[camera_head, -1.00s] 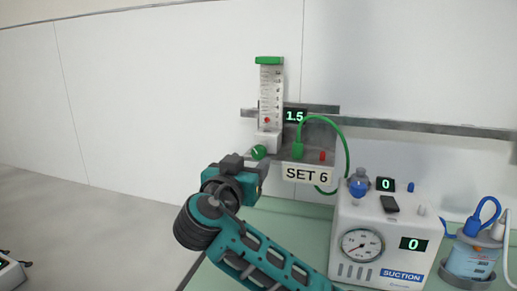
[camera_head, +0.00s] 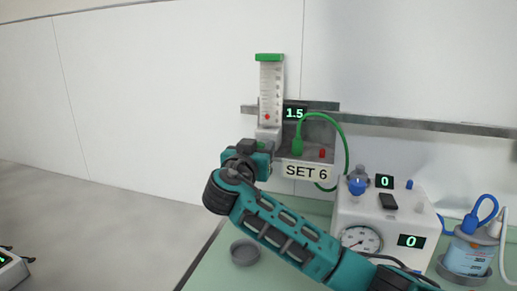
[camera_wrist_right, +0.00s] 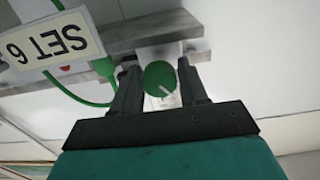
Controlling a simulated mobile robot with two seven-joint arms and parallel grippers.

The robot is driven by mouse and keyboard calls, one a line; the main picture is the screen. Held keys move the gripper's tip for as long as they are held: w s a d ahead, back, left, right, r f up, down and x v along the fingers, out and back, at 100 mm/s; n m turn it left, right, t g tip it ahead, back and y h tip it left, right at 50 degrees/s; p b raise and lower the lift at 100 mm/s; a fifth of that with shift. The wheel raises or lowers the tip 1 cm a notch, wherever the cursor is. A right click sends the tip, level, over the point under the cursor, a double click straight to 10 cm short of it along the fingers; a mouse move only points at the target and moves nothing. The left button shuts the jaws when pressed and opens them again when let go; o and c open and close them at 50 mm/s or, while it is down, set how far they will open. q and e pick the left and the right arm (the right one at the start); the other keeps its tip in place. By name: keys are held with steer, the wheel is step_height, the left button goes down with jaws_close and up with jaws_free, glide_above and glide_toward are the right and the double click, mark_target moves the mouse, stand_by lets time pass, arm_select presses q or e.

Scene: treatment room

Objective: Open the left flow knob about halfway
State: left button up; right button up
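The flowmeter (camera_head: 270,92) is a clear scaled tube with a green cap and a red ball low in it, on a wall rail. Its display (camera_head: 294,114) reads 1.5, and a sign (camera_head: 306,171) reads SET 6. My right gripper (camera_head: 264,146) is at the meter's base and hides the knob in the head view. In the right wrist view the round green knob (camera_wrist_right: 160,79), with a pale pointer line, sits between the two fingers of the right gripper (camera_wrist_right: 160,82). The fingers look open around it; whether either touches it is unclear. My left gripper is not in view.
A green hose (camera_head: 341,135) loops beside the meter. The suction unit (camera_head: 354,213), with a gauge and displays at 0, stands on the green counter to the right. A blue-lidded jar (camera_head: 470,255) is farther right, and a grey dish (camera_head: 245,253) lies below my arm.

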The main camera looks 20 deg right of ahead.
steer(key=c, duration=0.7)
steer(key=n, duration=0.3)
steer(key=shift+n, duration=0.3)
steer(key=shift+a+f+n+p, duration=0.1)
steer(key=shift+n+p, duration=0.25)
steer(key=shift+n, duration=1.35)
steer(key=o, duration=1)
steer(key=shift+o, duration=0.2)
